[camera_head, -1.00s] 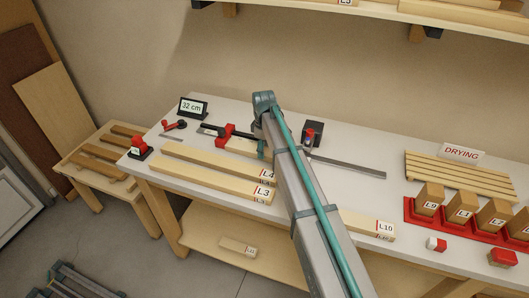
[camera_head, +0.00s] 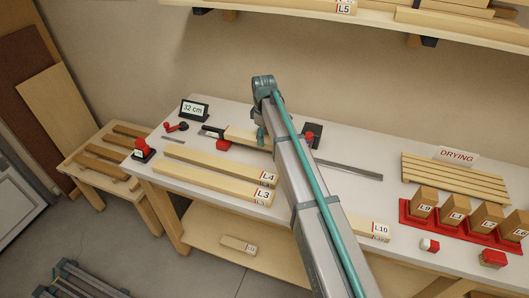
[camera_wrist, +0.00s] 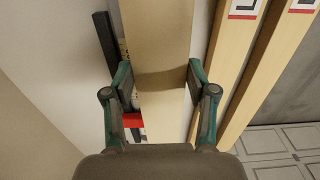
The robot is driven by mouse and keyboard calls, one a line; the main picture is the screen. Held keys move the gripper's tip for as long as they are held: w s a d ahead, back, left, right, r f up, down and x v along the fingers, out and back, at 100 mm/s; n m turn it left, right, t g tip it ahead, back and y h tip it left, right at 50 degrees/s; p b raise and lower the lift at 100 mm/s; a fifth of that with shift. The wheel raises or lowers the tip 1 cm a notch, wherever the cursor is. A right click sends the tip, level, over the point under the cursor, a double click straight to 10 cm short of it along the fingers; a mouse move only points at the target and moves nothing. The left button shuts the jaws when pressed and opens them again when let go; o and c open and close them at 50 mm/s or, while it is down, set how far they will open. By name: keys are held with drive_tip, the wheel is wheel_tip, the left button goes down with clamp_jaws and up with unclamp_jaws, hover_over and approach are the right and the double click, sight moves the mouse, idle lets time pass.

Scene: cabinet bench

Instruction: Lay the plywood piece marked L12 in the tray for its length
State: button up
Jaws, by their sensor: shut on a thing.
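My gripper (camera_wrist: 160,82) is shut on a pale wooden piece (camera_wrist: 157,35), with one teal finger on each side of it. In the head view the piece (camera_head: 241,136) shows left of my arm, apparently just above the red-and-black measuring stop (camera_head: 222,145). My arm hides its right end, and I can read no mark on it. No L12 mark is readable in any view. I cannot pick out a length tray for certain.
Long pieces L4 (camera_head: 220,165) and L3 (camera_head: 210,180) lie at the bench front. A "32 cm" display (camera_head: 194,109) stands behind. Right are the drying rack (camera_head: 455,180) and a red holder (camera_head: 404,213) with upright blocks. Piece L10 (camera_head: 366,226) lies right of my arm.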

drive_tip(key=shift+r+p, duration=0.35)
drive_tip(key=shift+r, duration=0.75)
drive_tip(key=shift+d, duration=0.1)
